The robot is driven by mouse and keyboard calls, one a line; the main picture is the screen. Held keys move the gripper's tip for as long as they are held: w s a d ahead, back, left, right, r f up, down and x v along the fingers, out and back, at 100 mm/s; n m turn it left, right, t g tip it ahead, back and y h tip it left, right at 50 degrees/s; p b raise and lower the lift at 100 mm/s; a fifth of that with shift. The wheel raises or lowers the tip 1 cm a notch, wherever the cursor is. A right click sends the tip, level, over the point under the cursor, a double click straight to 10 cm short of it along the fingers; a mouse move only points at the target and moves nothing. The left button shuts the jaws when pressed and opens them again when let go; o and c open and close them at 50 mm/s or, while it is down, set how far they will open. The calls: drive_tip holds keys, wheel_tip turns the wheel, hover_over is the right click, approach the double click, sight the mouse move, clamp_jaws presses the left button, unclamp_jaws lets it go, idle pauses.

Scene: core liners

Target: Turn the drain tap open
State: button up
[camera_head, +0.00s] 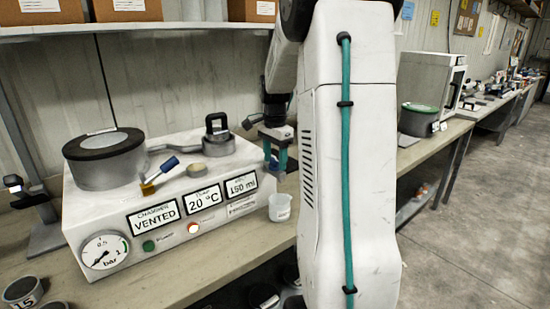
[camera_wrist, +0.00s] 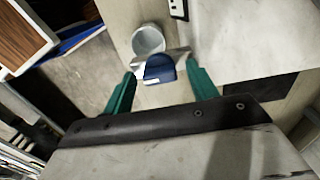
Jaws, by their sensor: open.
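In the wrist view, a blue handle (camera_wrist: 158,70), which looks like the drain tap, sits between the tips of my gripper's teal fingers (camera_wrist: 160,80). The fingers are open, with a gap visible on each side of it. Just beyond it is a pale beaker (camera_wrist: 148,40). In the head view, my gripper (camera_head: 276,163) points down beside the right end of the white chamber unit (camera_head: 110,200); the tap there is mostly hidden by the fingers. The beaker (camera_head: 280,207) stands on the bench below my gripper.
On the unit's top are a dark-lidded round chamber (camera_head: 105,165), a brass valve (camera_head: 148,188) with a blue lever, and a grey cap with a black handle (camera_head: 216,140). A shelf with boxes (camera_head: 137,10) hangs above. My arm hides part of the bench.

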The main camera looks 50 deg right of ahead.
drive_tip(key=c, duration=1)
drive_tip(key=shift+n, duration=0.4)
drive_tip(key=n, duration=1.7)
drive_tip(key=shift+d, duration=0.1)
